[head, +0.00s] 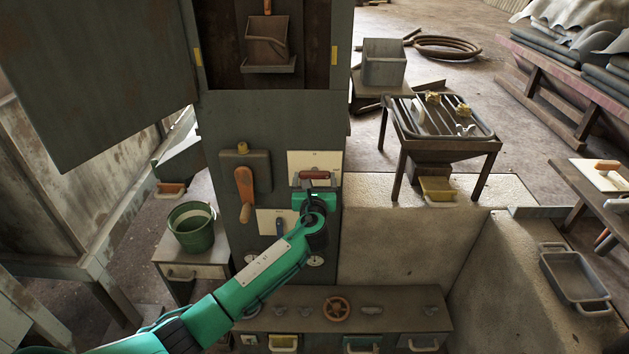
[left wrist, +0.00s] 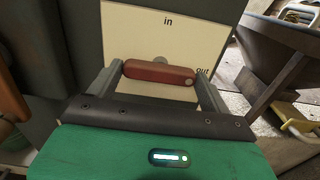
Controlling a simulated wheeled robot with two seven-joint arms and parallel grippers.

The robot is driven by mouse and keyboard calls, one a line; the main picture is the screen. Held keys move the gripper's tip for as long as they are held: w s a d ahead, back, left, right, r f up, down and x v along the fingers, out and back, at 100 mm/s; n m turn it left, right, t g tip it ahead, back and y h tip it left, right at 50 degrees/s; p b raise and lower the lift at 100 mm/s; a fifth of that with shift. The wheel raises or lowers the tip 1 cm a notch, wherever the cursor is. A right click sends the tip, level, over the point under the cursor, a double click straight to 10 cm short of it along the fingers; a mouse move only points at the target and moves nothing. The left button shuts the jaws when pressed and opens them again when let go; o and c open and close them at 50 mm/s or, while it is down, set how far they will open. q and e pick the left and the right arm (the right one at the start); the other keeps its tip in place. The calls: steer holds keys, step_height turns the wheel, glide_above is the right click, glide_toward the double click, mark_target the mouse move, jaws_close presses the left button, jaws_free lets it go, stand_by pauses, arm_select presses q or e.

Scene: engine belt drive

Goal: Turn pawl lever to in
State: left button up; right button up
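The pawl lever (head: 313,174) has a red-brown handle on a pale plate (head: 300,160) on the front of the dark cabinet. In the left wrist view the handle (left wrist: 158,72) lies level, its tip toward the word "out" at the right. The word "in" is at the top of the plate (left wrist: 135,40). My left gripper (head: 314,184) is in front of the plate. In the left wrist view its fingers (left wrist: 160,85) stand wide apart, one by each end of the handle; I cannot tell whether they touch it. My right gripper is not in view.
A low ledge with an orange handwheel (head: 336,309) is under the cabinet. A metal-topped stand (head: 440,150) and a pale block (head: 400,245) are at the right.

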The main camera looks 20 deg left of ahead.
arm_select(q)
steer(key=shift+n, duration=0.4)
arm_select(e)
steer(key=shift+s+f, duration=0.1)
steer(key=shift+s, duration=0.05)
arm_select(q)
steer(key=shift+f+n+b, duration=0.1)
steer(key=shift+n+b, duration=0.25)
steer(key=shift+n, duration=1.05)
steer(key=n+b, duration=0.3)
steer(key=n, duration=0.5)
steer(key=shift+f, duration=0.1)
steer(key=n+b, duration=0.1)
steer(key=n, duration=0.2)
steer(key=shift+n+b, duration=0.8)
steer(key=shift+n, duration=0.9)
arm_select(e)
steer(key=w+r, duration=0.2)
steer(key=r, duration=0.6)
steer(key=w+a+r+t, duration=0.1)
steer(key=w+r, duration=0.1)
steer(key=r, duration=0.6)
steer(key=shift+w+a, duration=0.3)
arm_select(q)
steer(key=o, duration=0.9)
